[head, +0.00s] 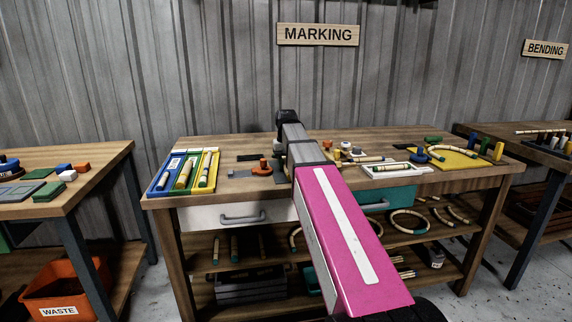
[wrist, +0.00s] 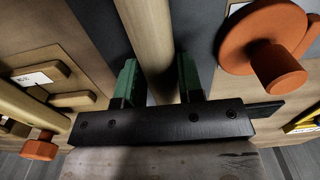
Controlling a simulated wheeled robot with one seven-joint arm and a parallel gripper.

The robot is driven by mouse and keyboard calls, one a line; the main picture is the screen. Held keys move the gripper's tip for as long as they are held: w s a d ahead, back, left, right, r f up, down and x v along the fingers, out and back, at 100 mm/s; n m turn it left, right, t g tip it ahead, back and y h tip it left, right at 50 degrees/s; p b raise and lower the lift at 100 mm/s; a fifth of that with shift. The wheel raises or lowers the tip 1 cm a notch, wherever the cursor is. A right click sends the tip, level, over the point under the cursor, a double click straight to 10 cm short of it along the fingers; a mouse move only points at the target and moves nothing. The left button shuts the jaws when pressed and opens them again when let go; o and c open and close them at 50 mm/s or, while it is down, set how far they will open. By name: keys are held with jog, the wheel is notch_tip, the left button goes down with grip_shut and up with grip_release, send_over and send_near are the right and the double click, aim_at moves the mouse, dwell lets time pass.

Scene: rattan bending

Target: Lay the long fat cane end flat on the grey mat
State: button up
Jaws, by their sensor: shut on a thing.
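My gripper (wrist: 158,80) has green fingertips and is shut on a long fat pale cane end (wrist: 148,35) in the wrist view. The cane passes between the fingers and runs away to the top edge. Behind the cane lies a dark grey strip (wrist: 200,25), which looks like the grey mat. I cannot tell whether the cane touches it. In the head view my own arm hides the gripper and the held cane. Dark grey flat pieces (head: 247,158) show on the bench just left of my arm.
An orange round piece with a knob (wrist: 275,68) stands close right of the gripper. Another pale rod (wrist: 30,105) lies at left. On the marking bench, a tray of canes (head: 160,188) is at left; a white tray (head: 372,174) and yellow mat (head: 452,165) are at right.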

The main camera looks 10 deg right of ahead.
jog(key=shift+f, duration=0.15)
jog(key=o, duration=0.9)
jog(key=shift+o, duration=0.2)
notch_tip(320, 180, up, 12)
jog(key=shift+r, duration=0.2)
